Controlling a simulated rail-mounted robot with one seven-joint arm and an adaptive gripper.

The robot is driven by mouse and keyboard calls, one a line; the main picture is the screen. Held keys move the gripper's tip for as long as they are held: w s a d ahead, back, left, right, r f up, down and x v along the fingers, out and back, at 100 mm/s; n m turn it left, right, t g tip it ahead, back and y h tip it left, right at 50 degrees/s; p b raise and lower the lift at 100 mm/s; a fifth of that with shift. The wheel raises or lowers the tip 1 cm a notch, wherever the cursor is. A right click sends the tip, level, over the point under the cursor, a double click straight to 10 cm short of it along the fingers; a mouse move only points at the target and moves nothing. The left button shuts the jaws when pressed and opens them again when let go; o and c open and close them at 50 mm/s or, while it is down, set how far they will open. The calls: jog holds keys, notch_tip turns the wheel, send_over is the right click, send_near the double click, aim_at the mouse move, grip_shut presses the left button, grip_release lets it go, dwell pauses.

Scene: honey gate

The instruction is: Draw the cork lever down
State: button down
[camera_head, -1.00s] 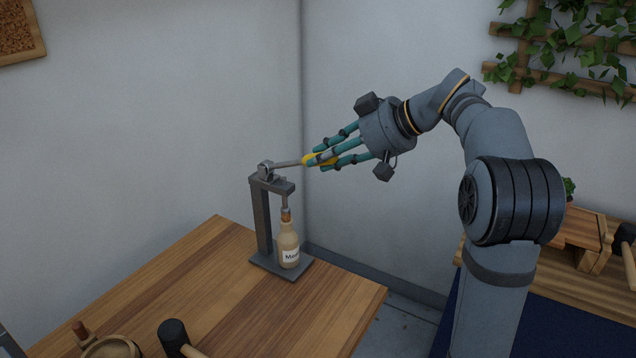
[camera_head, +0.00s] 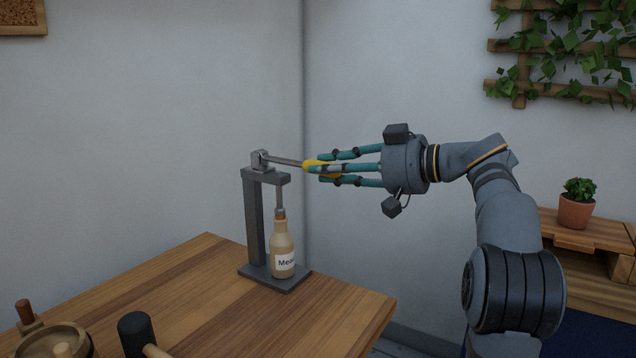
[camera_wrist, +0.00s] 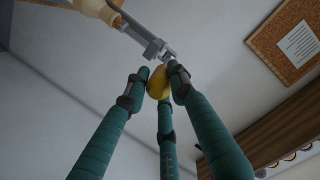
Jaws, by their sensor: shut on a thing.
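The cork lever (camera_head: 286,162) is a grey bar with a yellow grip (camera_head: 309,165), slanting slightly down to the right from its pivot on top of a dark grey corking stand (camera_head: 255,220). My gripper (camera_head: 318,168) comes from the right, its teal fingers shut around the yellow grip. In the wrist view the grip (camera_wrist: 158,84) sits between the fingertips. A tan bottle (camera_head: 281,245) with a "Mead" label, partly cut off from sight, stands upright on the stand's base. The plunger (camera_head: 280,197) reaches down to the bottle's mouth; the cork is hard to make out.
The stand is near the back corner of a wooden table (camera_head: 220,300). A dark mallet (camera_head: 135,333) and a round wooden vessel (camera_head: 50,343) are at the front left. A potted plant (camera_head: 577,205) stands on a wooden bench at right.

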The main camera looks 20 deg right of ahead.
jog(key=shift+a+f, duration=0.15)
jog(key=shift+f, duration=0.25)
jog(key=c, duration=1.5)
grip_release()
jog(key=shift+r, duration=0.15)
jog(key=shift+c, duration=0.2)
jog(key=shift+s+d+r, duration=0.15)
jog(key=shift+s+d, duration=0.25)
jog(key=shift+s, duration=0.05)
jog(key=v, duration=1.1)
jog(key=shift+a, duration=0.1)
